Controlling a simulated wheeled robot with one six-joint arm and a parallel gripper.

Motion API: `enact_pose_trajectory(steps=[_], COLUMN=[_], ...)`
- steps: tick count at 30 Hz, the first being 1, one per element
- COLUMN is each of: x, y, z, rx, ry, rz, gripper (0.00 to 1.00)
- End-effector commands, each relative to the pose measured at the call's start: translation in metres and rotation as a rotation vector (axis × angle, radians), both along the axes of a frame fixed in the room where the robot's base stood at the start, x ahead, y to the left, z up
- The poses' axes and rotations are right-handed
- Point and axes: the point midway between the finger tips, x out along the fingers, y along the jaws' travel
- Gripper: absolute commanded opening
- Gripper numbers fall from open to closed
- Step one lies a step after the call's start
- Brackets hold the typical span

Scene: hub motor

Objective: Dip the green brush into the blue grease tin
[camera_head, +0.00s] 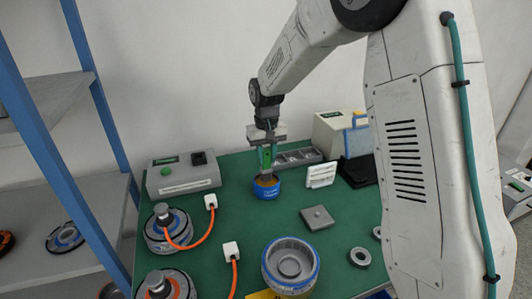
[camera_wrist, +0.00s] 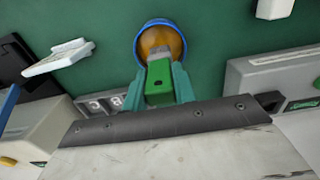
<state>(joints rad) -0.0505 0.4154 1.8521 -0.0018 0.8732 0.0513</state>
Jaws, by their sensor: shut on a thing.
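The blue grease tin (camera_head: 265,190) stands on the green table below my gripper, with amber grease inside. In the wrist view the tin (camera_wrist: 182,37) shows its blue rim around the amber grease. My gripper (camera_head: 266,158) is shut on the green brush (camera_head: 267,157), which points down at the tin. In the wrist view the fingers of my gripper (camera_wrist: 160,85) clasp the green handle of the brush (camera_wrist: 159,88). The pale brush head overlaps the tin's opening; I cannot tell whether its tip touches the grease.
A grey control box (camera_head: 183,178) stands left of the tin, a white card (camera_head: 321,175) to its right. A grey square plate (camera_head: 317,218) and a blue-rimmed hub (camera_head: 290,265) lie nearer. Motors with orange cables (camera_head: 167,228) stand at the left.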

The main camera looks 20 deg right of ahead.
Motion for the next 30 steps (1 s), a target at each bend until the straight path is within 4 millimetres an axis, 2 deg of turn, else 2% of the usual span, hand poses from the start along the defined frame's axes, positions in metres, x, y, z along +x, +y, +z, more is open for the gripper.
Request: enact_pose_trajectory(steps=[19, 30], x=[0.0, 0.0], y=[0.0, 0.0], z=[-0.033, -0.037], rx=[0.0, 0.0], ry=[0.001, 0.001], rz=[0.0, 0.0], gripper=[0.09, 0.09])
